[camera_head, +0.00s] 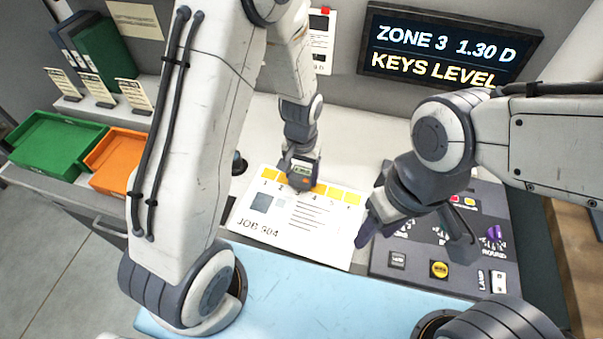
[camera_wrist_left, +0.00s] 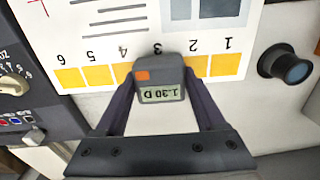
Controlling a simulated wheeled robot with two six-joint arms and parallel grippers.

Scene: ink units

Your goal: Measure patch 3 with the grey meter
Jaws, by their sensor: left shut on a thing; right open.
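The grey meter (camera_head: 301,172) is held between the fingers of my left gripper (camera_head: 300,182), which is shut on it. In the left wrist view the meter (camera_wrist_left: 160,75) sits over the row of yellow patches at the printed number 3 and hides patch 3. Its screen reads 1.30 D, upside down there. The printed sheet (camera_head: 290,235), marked JOB, lies under it. Whether the meter touches the sheet I cannot tell for sure. My right gripper (camera_head: 415,235) is open and empty above the dark control panel. The wall display (camera_head: 445,50) reads ZONE 3 1.30 D, KEYS LEVEL.
The control panel (camera_head: 395,258) with knobs and buttons is right of the sheet. A dark round eyepiece-like item (camera_wrist_left: 286,63) stands beside the sheet. A green tray (camera_head: 50,150) and an orange tray (camera_head: 105,180) are at left. A light blue surface (camera_head: 290,285) lies in front.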

